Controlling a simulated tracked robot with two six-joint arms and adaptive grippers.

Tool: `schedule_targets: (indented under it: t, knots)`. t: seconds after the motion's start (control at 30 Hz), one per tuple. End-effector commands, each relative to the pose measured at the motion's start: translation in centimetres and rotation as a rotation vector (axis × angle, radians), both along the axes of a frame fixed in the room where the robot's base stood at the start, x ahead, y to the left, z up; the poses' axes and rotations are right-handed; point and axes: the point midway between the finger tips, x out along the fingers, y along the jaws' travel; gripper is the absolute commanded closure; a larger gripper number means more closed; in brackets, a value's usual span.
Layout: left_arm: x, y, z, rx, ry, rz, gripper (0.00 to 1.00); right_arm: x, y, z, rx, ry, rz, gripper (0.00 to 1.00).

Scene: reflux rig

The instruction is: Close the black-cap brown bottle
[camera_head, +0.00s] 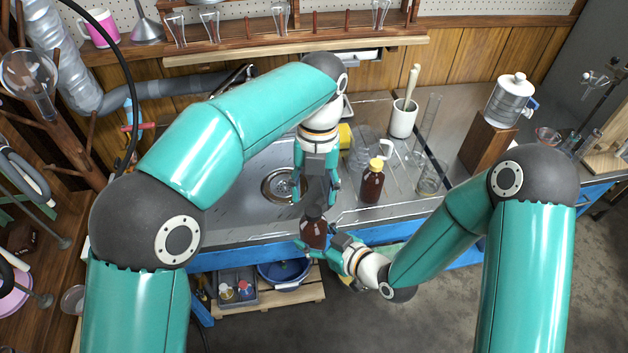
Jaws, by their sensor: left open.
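A brown bottle (313,234) with a dark top is upright in front of the sink counter's front edge. My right gripper (316,246) is around its body from the lower right and appears shut on it. My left gripper (316,194) points down just above the bottle's top, its fingers spread. A dark shape shows between those fingers; I cannot tell whether it is the black cap or part of the gripper. Whether the cap is seated on the neck is also unclear. A second brown bottle with a yellow cap (372,182) stands on the counter to the right.
The steel sink (248,212) with its drain lies left of my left gripper. A white mug (403,120) with a pestle, glass cylinders and a beaker (430,180) stand at the counter's right. A blue basin (284,273) and a grey crate (236,288) sit low below the counter.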

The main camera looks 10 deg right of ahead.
Motion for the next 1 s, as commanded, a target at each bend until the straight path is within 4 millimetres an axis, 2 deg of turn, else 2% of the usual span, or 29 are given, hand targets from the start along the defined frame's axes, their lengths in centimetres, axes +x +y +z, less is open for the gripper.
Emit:
schedule_targets:
  t: [1.0]
  knots:
    - [0.25,-0.14,0.01,0.200,-0.120,2.253,0.45,0.03,0.00,0.06,0.001,-0.002,0.000,1.00]
